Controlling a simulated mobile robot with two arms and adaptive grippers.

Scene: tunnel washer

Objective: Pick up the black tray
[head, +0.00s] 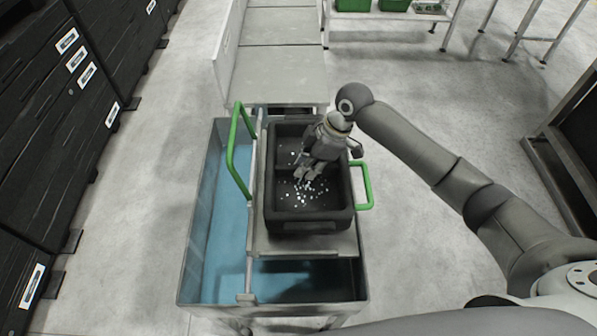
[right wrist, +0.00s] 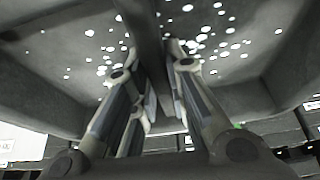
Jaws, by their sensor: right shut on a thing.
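The black tray (head: 310,224) sits level on a grey platform over a blue-lined tank. It has compartments split by a divider, with small white pellets scattered inside. My right gripper (head: 308,172) reaches down into the tray from above. In the right wrist view, the two fingers (right wrist: 153,72) stand on either side of the tray's divider wall (right wrist: 148,35) and are shut on it. The gripper hides part of the tray's right side in the head view. My left gripper is not in view.
The blue-lined tank (head: 205,215) surrounds the platform (head: 300,243). Green handles rise at the left (head: 232,160) and right (head: 365,187). A grey conveyor (head: 285,75) lies behind. Black cabinets (head: 45,130) line the left.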

